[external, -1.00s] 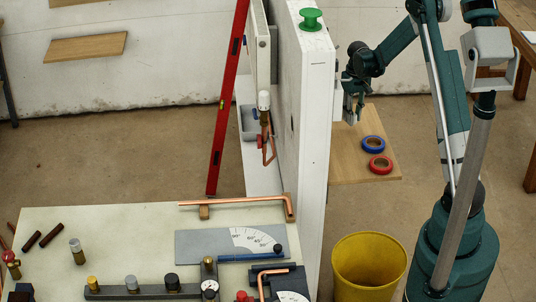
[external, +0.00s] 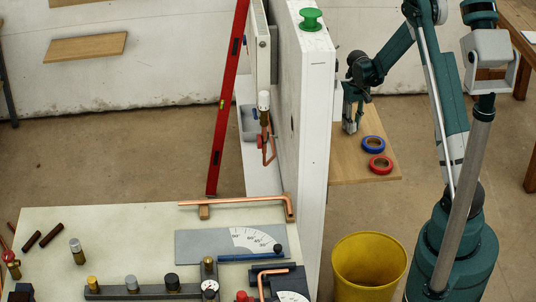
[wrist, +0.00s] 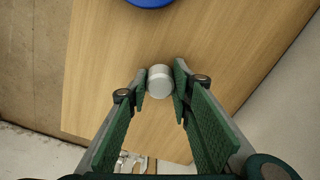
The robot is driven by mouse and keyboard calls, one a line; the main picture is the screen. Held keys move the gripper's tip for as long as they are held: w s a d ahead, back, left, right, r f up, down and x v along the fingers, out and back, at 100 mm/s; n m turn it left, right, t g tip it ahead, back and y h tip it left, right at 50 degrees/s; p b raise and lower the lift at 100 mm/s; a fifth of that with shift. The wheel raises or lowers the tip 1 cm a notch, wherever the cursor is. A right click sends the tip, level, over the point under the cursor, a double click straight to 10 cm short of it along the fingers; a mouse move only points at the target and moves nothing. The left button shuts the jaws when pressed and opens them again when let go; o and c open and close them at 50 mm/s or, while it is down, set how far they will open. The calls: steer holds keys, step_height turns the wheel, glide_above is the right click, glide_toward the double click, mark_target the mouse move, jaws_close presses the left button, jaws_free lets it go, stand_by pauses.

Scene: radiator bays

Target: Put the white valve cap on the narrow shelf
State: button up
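The white valve cap (wrist: 160,82) sits between the two fingertips of my gripper (wrist: 160,85) in the wrist view, and both fingers appear to touch its sides. In the external view my gripper (external: 351,118) points down over the wooden shelf (external: 350,170), on the right side of the white partition. The cap cannot be made out clearly there. The wooden shelf (wrist: 235,50) fills much of the wrist view below the cap. I cannot tell whether the cap touches the wood.
A blue tape ring (external: 373,144) and a red tape ring (external: 380,165) lie on the shelf, right of my gripper. The tall white partition (external: 305,130) stands close on the left. A yellow bucket (external: 369,265) stands in front. The shelf's front left is clear.

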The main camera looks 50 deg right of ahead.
steer(key=o, duration=0.4)
steer(key=shift+r, duration=0.15)
step_height(320, 180, up, 12)
steer(key=p, duration=0.1)
stand_by(0.7)
stand_by(0.8)
